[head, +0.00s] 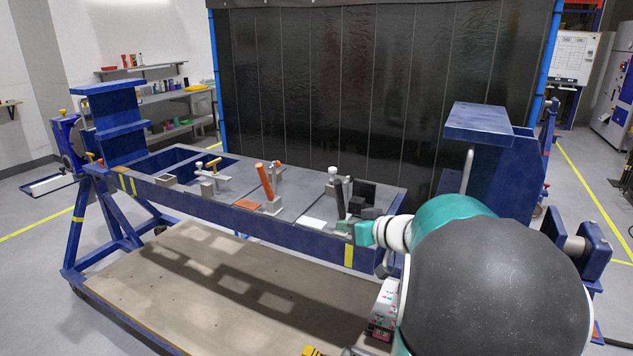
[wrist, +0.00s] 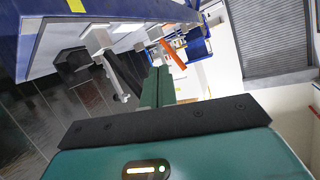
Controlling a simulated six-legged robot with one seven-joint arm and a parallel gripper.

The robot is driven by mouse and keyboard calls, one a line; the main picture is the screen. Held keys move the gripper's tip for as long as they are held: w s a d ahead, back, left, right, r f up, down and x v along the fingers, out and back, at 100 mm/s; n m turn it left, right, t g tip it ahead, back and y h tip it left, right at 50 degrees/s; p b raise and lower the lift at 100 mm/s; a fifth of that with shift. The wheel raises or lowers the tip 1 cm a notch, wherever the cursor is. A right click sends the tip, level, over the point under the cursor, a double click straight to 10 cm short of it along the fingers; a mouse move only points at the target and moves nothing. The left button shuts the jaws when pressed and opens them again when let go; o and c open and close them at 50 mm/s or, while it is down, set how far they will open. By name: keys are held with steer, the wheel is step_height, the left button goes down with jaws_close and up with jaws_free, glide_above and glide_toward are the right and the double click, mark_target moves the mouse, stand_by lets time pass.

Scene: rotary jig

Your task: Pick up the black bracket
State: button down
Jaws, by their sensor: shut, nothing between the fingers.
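The black bracket (head: 364,193) stands on the right part of the blue jig's top in the head view. In the wrist view a dark block at the left (wrist: 74,61) appears to be the same bracket. My gripper (head: 346,227) is at the jig's front edge, in front of the bracket and apart from it. In the wrist view its green fingers (wrist: 158,72) are together with nothing between them. My arm covers the jig's right front corner in the head view.
A clamp with a black handle (head: 340,199) stands just left of the bracket, close to my fingers. An orange-handled clamp (head: 265,181) is farther left. A white plate (head: 312,223) lies on the jig's front edge. A blue upright (head: 478,150) rises at the right.

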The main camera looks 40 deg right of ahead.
mark_target(370, 185)
steer(key=s+d+f+m+t+h, duration=0.1)
steer(key=s+d+h, duration=0.2)
steer(key=d, duration=0.6)
steer(key=s+d+f+m+h, duration=0.1)
steer(key=s+d+m+h, duration=0.15)
steer(key=d, duration=0.65)
steer(key=shift+n+h, duration=0.45)
steer(key=r+x, duration=0.1)
steer(key=x, duration=0.7)
steer(key=r+x, duration=0.1)
steer(key=x, duration=0.7)
steer(key=r+x, duration=0.1)
steer(key=x, duration=0.7)
steer(key=shift+w+a+r, duration=0.1)
steer(key=shift+w+r, duration=0.3)
steer(key=shift+w, duration=0.1)
steer(key=shift+f, duration=0.35)
steer(key=shift+f, duration=0.1)
